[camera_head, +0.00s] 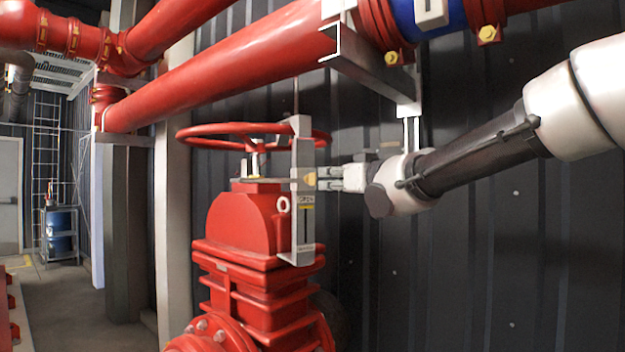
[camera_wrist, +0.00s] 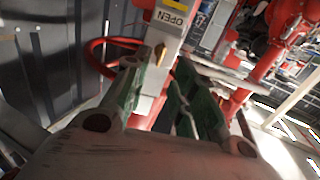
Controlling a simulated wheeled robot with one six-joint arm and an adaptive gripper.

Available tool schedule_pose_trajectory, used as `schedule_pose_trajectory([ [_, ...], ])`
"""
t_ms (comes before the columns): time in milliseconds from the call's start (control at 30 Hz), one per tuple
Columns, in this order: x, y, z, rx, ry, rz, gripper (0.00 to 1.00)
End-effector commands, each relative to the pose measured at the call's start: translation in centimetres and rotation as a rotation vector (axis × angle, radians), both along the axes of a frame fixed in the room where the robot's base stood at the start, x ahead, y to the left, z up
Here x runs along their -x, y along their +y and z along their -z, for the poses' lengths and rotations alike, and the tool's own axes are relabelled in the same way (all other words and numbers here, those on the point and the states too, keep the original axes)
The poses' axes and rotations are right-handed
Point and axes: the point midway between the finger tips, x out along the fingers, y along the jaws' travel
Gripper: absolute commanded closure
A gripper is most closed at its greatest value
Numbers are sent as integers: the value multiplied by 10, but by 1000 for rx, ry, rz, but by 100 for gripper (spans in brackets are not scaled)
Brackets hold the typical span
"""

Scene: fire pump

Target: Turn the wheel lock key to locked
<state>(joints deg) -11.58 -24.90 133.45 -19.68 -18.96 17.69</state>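A red handwheel (camera_head: 255,135) sits on top of a red valve (camera_head: 245,225). A grey metal lock plate (camera_head: 303,215) stands upright at the valve's right side, with a label on its face. A small yellow lock key (camera_head: 310,178) sits on this plate. In the wrist view the key (camera_wrist: 160,53) shows below an "OPEN" label (camera_wrist: 172,18). My gripper (camera_head: 332,178) is just right of the key, pointing left at it. In the wrist view its green-padded fingers (camera_wrist: 158,68) are apart, with the key showing in line with the gap. Contact with the key cannot be told.
A thick red pipe (camera_head: 220,70) runs above the valve, held by a grey bracket (camera_head: 375,70) over my arm. A dark ribbed wall (camera_head: 480,260) is behind. A blue barrel (camera_head: 60,235) stands far left. The floor (camera_head: 80,300) at left is mostly clear.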

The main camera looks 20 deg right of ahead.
Motion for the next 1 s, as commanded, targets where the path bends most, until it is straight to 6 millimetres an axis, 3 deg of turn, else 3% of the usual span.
schedule_pose_trajectory([
  [500,-66,22,-2,-18,-5,-3,73],
  [867,-73,24,-2,-19,-6,-3,73],
  [1000,-73,24,-2,-19,-6,-2,97],
])
